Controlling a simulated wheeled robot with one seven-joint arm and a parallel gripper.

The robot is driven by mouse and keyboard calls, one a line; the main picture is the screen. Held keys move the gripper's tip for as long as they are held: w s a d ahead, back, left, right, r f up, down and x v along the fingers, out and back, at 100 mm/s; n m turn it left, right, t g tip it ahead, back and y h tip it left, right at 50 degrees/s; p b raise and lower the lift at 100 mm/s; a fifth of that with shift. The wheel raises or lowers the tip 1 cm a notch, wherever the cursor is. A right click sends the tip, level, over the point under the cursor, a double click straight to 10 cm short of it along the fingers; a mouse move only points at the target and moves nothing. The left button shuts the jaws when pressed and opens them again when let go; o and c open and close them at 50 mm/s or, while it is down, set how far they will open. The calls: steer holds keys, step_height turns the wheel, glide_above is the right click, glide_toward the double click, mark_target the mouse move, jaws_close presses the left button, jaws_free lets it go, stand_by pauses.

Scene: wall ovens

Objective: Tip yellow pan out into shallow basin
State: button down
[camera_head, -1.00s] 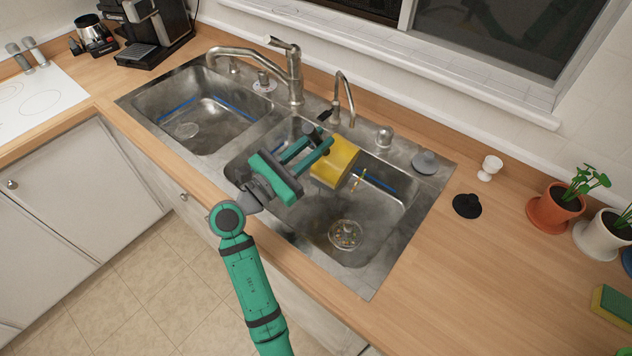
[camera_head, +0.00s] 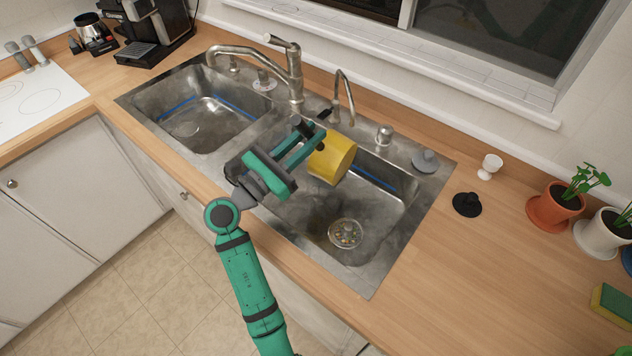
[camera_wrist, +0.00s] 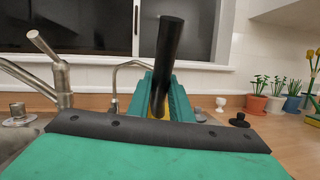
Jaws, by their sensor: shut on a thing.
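The yellow pan (camera_head: 332,159) is tipped on its side above the right sink basin (camera_head: 311,219), its open side facing away from my gripper. My gripper (camera_head: 308,137) is shut on the pan's dark handle, which stands up between the fingers in the wrist view (camera_wrist: 166,60). The inside of the pan is hidden. Small yellowish bits lie around the drain (camera_head: 345,233) at the bottom of the right basin. The left basin (camera_head: 185,105) is empty apart from its drain.
A tall faucet (camera_head: 295,75) and a thin curved tap (camera_head: 347,95) stand behind the basins, close to the pan. A black stopper (camera_head: 467,205), a white cup (camera_head: 490,167) and potted plants (camera_head: 556,207) stand on the right counter.

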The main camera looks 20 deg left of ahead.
steer(key=shift+w+a+n+t+p, duration=0.15)
steer(key=shift+w+a+n+p, duration=0.05)
steer(key=shift+a+n, duration=0.45)
steer(key=shift+w+a+n+t+p, duration=0.15)
steer(key=shift+a+n, duration=0.4)
steer(key=shift+a, duration=0.2)
steer(key=shift+s+d+f+m+g+y+b, duration=0.3)
steer(key=shift+s+d+f+m+g+b, duration=1.2)
steer(key=shift+d+m, duration=2.3)
steer(key=shift+s+d+f+m+g+y+b, duration=0.4)
steer(key=shift+s+d+f+m+b, duration=0.5)
steer(key=shift+d+f+m, duration=2.85)
steer(key=shift+s+d+f+m+g+y+b, duration=0.3)
steer(key=shift+s+d+m+g+b, duration=1.35)
steer(key=shift+d, duration=4.05)
steer(key=shift+w+f+m+t, duration=0.1)
steer(key=shift+w+m+t, duration=0.3)
steer(key=shift+w+t, duration=0.3)
